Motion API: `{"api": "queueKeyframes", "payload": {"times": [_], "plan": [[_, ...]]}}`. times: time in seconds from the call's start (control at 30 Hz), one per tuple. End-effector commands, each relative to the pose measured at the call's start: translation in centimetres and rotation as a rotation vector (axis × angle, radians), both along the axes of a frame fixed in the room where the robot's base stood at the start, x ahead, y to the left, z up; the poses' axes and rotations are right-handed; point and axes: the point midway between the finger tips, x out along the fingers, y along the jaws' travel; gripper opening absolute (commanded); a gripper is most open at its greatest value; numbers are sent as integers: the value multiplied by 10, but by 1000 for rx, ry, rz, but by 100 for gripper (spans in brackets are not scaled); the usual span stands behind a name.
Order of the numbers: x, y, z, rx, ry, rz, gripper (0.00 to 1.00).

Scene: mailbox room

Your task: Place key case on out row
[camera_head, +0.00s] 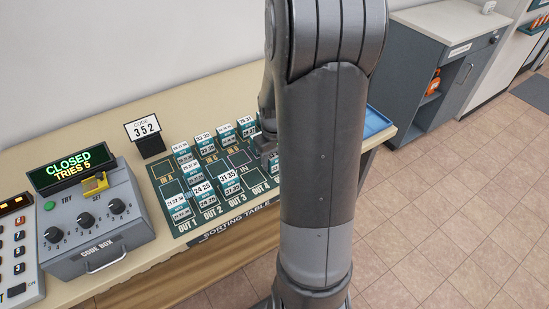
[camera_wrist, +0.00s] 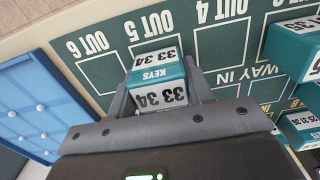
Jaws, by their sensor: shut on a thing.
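In the wrist view my gripper (camera_wrist: 158,100) is shut on a teal and white key case (camera_wrist: 160,75) marked 33 34 KEYS. The case is over or just at the OUT 5 outline on the green sorting mat (camera_wrist: 215,65). I cannot tell if it touches the mat. The OUT 6 and OUT 4 outlines beside it look bare. In the head view my arm hides the held case and the right part of the mat. Other key cases stand on OUT 1 (camera_head: 179,208), OUT 2 (camera_head: 203,192) and OUT 3 (camera_head: 228,183).
More key cases (camera_head: 205,145) stand in the mat's back rows, and some (camera_wrist: 297,45) are close to my gripper's right in the wrist view. A blue tray (camera_wrist: 30,105) lies to the left there. The code box (camera_head: 95,215) and code sign (camera_head: 145,135) are left of the mat.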

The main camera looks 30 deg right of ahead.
Motion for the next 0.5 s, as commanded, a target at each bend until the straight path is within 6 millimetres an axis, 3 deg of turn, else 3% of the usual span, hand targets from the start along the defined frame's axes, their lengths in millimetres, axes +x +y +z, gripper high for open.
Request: {"api": "queueKeyframes", "payload": {"times": [0.3,0.5], "plan": [[0,0,-1,0,1,0,69],[0,0,-1,0,0,0,69]]}}
